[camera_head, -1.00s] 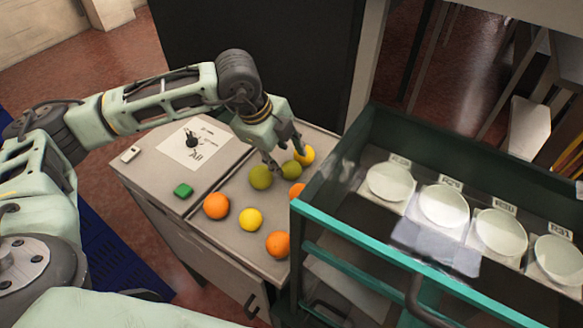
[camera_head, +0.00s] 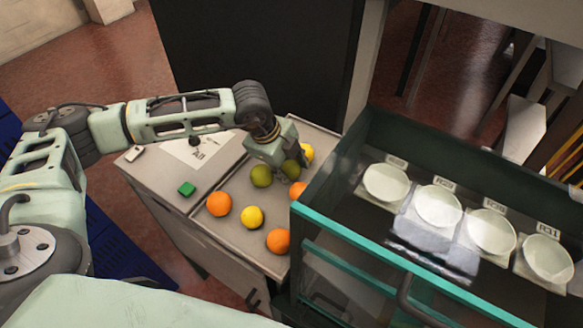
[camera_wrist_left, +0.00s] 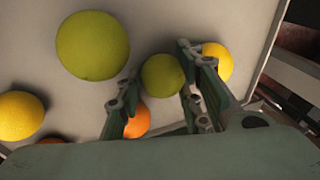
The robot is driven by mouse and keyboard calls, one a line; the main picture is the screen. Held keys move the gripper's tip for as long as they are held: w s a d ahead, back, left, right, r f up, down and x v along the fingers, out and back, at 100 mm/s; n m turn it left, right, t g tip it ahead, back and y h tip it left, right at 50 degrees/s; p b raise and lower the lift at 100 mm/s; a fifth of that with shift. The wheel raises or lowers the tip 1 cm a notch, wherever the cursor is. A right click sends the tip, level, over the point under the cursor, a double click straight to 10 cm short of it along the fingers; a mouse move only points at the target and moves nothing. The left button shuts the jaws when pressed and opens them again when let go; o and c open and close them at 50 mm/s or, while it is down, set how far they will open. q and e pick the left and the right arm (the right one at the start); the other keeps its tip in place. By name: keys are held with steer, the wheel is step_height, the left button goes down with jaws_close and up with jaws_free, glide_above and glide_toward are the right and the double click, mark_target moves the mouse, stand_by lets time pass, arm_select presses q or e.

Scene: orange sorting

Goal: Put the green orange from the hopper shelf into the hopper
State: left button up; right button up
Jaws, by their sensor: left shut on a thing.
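Two green oranges lie on the grey tray-like top (camera_head: 237,235) of a cabinet. My left gripper (camera_head: 291,167) reaches down over the right one (camera_head: 290,170). In the left wrist view that green orange (camera_wrist_left: 162,77) sits between the two fingers (camera_wrist_left: 158,88), and the gripper is shut on it. The other green orange (camera_head: 261,176) lies just left of it, outside the fingers; it also shows large in the left wrist view (camera_wrist_left: 92,45). I cannot tell which part is the hopper and which its shelf. My right gripper is not in view.
Orange fruits (camera_head: 219,203) and yellow ones (camera_head: 252,217) lie around on the same top. A green button (camera_head: 187,188) is on the cabinet's left part. A teal-edged cart (camera_head: 400,254) with several white bowls (camera_head: 386,183) stands close on the right.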

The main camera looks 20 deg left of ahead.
arm_select(q)
steer(key=shift+c, duration=1.4)
steer(key=shift+r, duration=0.15)
